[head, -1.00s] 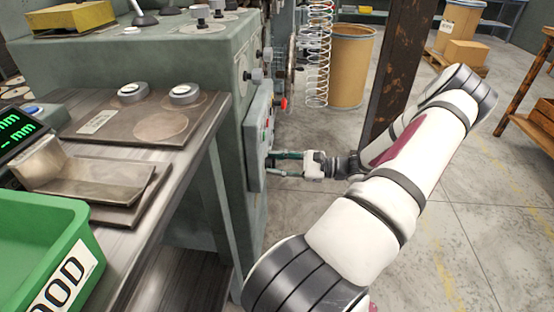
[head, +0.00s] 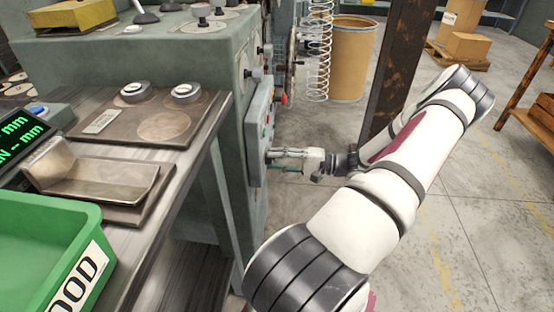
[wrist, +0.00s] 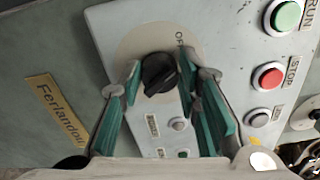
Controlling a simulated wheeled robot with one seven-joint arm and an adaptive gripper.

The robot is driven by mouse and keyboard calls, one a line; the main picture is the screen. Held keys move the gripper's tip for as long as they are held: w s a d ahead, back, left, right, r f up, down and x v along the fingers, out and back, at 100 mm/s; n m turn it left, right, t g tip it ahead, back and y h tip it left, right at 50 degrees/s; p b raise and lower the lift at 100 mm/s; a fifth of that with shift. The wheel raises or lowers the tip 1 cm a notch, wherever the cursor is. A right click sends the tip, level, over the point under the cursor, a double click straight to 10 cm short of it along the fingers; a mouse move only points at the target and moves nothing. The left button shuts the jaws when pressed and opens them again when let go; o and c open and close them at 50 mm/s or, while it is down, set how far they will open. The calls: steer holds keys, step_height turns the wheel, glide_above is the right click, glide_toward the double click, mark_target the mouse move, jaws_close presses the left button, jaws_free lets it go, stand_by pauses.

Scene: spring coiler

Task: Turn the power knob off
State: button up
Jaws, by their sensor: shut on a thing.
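The black power knob (wrist: 158,76) sits on a round pale plate (wrist: 130,48) on the grey control panel, in the wrist view. Lettering beginning "OF" (wrist: 180,39) shows at the plate's upper right. My gripper (wrist: 159,70) has its two green-padded fingers on either side of the knob and is shut on it. The knob's pointer setting is hard to read. In the head view my gripper (head: 271,156) reaches the face of the panel box (head: 256,150) from the right, and the knob is not discernible there.
A green RUN button (wrist: 286,15) and a red STOP button (wrist: 269,76) lie right of the knob. Smaller buttons (wrist: 178,124) sit below it. A table with a green bin (head: 40,235) stands left. Open floor lies right of the machine.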

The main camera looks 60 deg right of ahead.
steer(key=shift+f+n, duration=0.1)
steer(key=shift+n, duration=0.9)
steer(key=o, duration=1.1)
steer(key=v, duration=1.2)
steer(key=shift+s+d, duration=0.1)
